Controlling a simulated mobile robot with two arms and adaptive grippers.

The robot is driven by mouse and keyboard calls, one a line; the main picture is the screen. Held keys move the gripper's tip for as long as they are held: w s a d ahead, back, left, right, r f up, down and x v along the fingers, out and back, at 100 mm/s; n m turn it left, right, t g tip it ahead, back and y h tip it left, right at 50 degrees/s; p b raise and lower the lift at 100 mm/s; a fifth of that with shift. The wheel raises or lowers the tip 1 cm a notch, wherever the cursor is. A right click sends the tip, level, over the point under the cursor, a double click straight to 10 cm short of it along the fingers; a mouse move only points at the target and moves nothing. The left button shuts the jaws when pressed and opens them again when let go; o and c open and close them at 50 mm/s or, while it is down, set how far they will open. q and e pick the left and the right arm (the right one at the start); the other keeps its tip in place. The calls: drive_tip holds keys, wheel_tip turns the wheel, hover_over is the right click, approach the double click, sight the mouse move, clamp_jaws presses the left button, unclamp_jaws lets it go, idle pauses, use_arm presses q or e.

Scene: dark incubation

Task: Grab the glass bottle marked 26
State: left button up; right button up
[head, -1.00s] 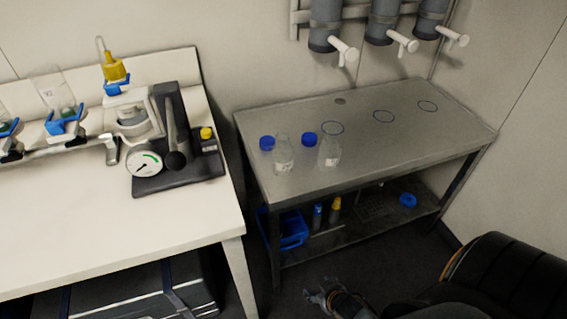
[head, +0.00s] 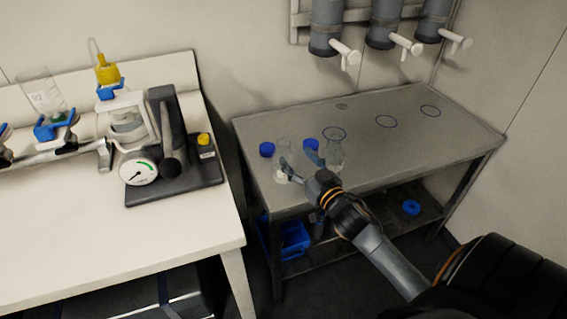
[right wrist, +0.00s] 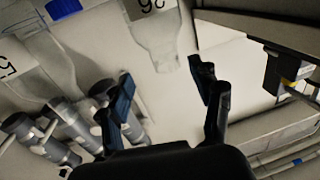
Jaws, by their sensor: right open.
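The clear glass bottle marked 26 (right wrist: 156,38) appears upside down in the right wrist view, its label cut by the top edge. Its neck is just beyond the gap between my right fingertips. In the head view it appears to be the left bottle (head: 283,148) on the metal table. My right gripper (head: 301,164) is open at the table's front, close to this bottle and partly over it. In the wrist view the fingers (right wrist: 164,82) are apart with nothing between them. I cannot tell whether they touch the bottle. My left gripper is not in view.
A second glass bottle (head: 336,152) stands to the right, partly behind my gripper. Blue caps (head: 267,149) lie beside the bottles. The metal table (head: 440,140) is clear on its right. A white bench (head: 70,220) with a gauge device (head: 138,171) stands left.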

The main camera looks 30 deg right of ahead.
sight(287, 149)
drive_tip(key=shift+w, duration=0.85)
drive_tip(key=shift+w+a+r+p, duration=0.1)
drive_tip(key=shift+w+r+p, duration=0.1)
drive_tip(key=shift+w, duration=1.15)
drive_tip(key=shift+w+r+p, duration=0.1)
drive_tip(key=shift+w+p, duration=0.05)
drive_tip(key=shift+w, duration=1.2)
clamp_jaws()
